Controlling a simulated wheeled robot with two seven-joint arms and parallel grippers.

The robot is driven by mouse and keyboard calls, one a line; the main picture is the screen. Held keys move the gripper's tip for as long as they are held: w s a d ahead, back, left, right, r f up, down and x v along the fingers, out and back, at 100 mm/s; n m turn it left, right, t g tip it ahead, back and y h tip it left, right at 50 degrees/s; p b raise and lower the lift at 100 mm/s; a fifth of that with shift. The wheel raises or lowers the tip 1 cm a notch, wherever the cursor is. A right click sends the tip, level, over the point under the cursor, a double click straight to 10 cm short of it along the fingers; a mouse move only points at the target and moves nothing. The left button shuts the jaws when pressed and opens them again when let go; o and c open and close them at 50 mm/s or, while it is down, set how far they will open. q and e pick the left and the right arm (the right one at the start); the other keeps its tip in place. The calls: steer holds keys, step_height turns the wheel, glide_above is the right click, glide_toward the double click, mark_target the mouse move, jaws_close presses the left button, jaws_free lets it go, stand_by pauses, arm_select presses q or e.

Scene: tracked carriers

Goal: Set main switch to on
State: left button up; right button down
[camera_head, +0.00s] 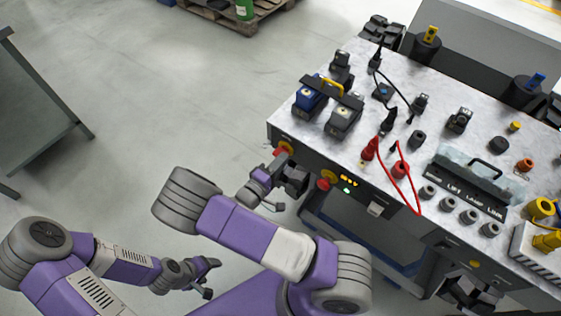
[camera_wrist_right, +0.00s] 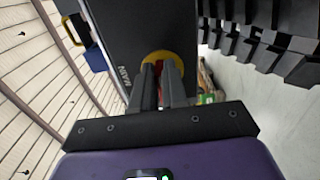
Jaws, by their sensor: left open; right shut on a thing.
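The main switch (camera_head: 286,146) is a red handle on a yellow disc at the left end of the bench's dark front panel. In the right wrist view the yellow disc (camera_wrist_right: 165,55) sits beside the word MAIN, with a bit of red between the fingers. My right gripper (camera_head: 284,163) is shut on the red handle; it also shows in the right wrist view (camera_wrist_right: 164,85). The fingers hide most of the handle, so I cannot tell its setting. My left gripper (camera_head: 211,279) is open and empty, low over the floor, away from the bench.
A second red and yellow knob (camera_head: 328,179) is on the same panel, right of my right gripper. Small lit lamps (camera_head: 348,183) are beside it. The bench top (camera_head: 385,150) holds a blue block (camera_head: 309,97), plugs and red and black leads.

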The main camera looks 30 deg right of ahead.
stand_by(0.3)
steer(key=c, duration=1.2)
jaws_free()
steer(key=shift+o, duration=0.2)
steer(key=p+v, duration=0.1)
steer(key=v, duration=0.6)
steer(key=shift+a+p, duration=0.25)
steer(key=shift+p, duration=0.15)
steer(key=shift+s, duration=0.1)
